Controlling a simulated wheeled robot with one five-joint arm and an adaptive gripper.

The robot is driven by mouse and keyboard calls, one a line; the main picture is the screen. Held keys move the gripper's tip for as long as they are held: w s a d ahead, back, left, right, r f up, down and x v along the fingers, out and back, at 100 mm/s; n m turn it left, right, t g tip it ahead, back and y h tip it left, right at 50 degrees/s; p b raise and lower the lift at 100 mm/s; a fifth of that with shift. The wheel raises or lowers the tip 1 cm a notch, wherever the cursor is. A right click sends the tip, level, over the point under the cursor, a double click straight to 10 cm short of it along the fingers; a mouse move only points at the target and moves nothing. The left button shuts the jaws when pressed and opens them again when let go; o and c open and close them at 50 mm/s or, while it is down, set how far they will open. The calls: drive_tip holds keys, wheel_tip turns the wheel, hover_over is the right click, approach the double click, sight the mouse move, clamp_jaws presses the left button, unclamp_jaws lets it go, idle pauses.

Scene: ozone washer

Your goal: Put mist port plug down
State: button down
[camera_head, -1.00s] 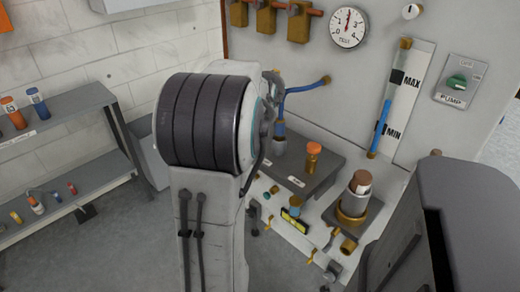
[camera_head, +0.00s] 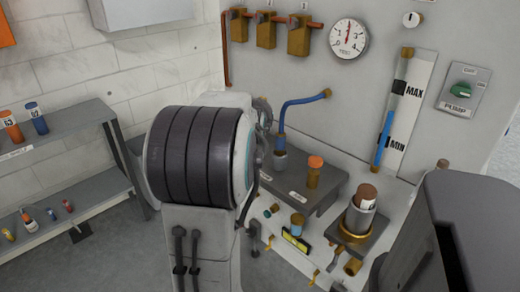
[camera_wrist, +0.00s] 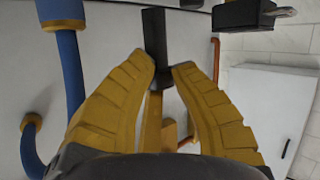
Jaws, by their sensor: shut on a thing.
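In the wrist view, the two ribbed yellow fingers of my gripper (camera_wrist: 165,68) close at their tips on a dark, straight-sided piece (camera_wrist: 155,32). It appears to be the mist port plug and extends past the fingertips. Its lower end is partly hidden by the fingers. In the head view my own arm hides the gripper and the plug. The work unit has a dark grey shelf (camera_head: 325,195) with a brass jar with an orange cap (camera_head: 314,172) on it.
A blue hose (camera_head: 300,101) rises behind the shelf and also shows close on the left in the wrist view (camera_wrist: 72,70). A gauge (camera_head: 348,38) and brass valves (camera_head: 299,36) are on the panel. Grey racks (camera_head: 60,130) stand left.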

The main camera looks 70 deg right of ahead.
drive_tip(key=shift+f+b, duration=1.2)
drive_tip(key=shift+f, duration=3.7)
drive_tip(key=shift+f, duration=0.2)
drive_tip(key=c, duration=1.3)
unclamp_jaws()
drive_tip(key=shift+c, duration=0.2)
drive_tip(key=shift+r, duration=0.15)
drive_tip(key=shift+a+r, duration=0.1)
drive_tip(key=shift+r, duration=0.1)
drive_tip(key=v, duration=1.2)
drive_tip(key=shift+p, duration=0.45)
drive_tip(key=shift+s+f, duration=0.1)
drive_tip(key=shift+f, duration=0.05)
